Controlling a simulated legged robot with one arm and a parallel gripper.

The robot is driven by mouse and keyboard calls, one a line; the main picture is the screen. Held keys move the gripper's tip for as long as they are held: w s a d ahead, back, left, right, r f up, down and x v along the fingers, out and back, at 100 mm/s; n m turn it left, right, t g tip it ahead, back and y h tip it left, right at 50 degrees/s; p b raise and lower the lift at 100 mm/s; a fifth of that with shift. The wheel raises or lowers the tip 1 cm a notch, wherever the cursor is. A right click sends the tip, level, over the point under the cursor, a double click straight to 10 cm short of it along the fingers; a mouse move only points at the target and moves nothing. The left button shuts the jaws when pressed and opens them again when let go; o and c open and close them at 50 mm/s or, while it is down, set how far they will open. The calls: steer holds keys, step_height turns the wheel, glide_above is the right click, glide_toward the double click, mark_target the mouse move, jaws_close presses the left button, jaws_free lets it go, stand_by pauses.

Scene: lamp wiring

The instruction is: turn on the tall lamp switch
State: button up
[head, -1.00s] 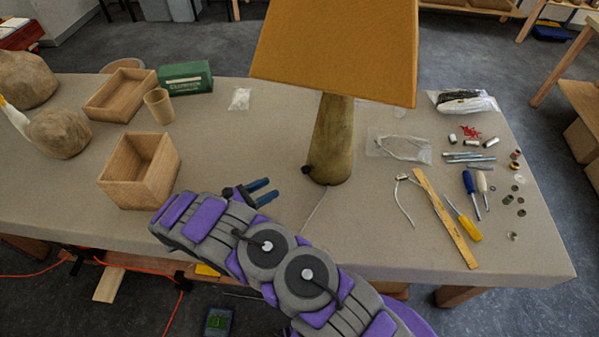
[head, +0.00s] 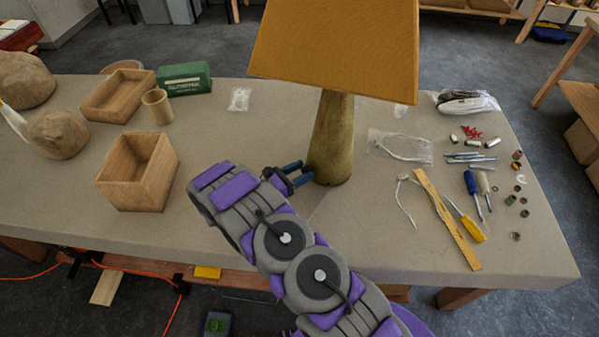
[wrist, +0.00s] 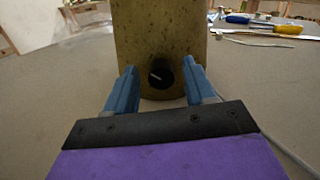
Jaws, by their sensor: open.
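The tall lamp has a yellow-orange shade (head: 335,45) and a tapered wooden base (head: 333,140) standing on the table. In the wrist view the lamp base (wrist: 160,35) rises straight ahead. A dark round knob or hole with a small pale sliver in it, seemingly the switch (wrist: 158,76), is low on its near face. My gripper (head: 300,172) is at the lower left side of the base. In the wrist view my gripper (wrist: 160,82) is open, with one blue finger on each side of the switch. Whether the fingers touch the base is unclear. In the head view the switch is hidden.
A wooden open box (head: 137,172) stands to the left on the grey table (head: 60,205). A ruler (head: 447,218), screwdrivers (head: 466,222), a bagged cable (head: 400,147) and small hardware lie to the right. A cord runs from the base toward the front edge.

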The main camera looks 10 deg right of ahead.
steer(key=shift+c, duration=0.4)
jaws_close()
steer(key=shift+m, duration=0.3)
steer(key=m+b, duration=0.1)
steer(key=m, duration=0.3)
steer(key=shift+f, duration=0.1)
steer(key=m+b, duration=0.3)
steer(key=shift+f+m, duration=0.1)
steer(key=shift+m, duration=0.2)
steer(key=m+b, duration=0.4)
steer(key=m, duration=0.1)
steer(key=shift+b, duration=0.3)
steer(key=shift+s+m+b, duration=0.15)
steer(key=shift+m+b, duration=0.4)
steer(key=shift+m, duration=1.35)
steer(key=shift+f, duration=0.1)
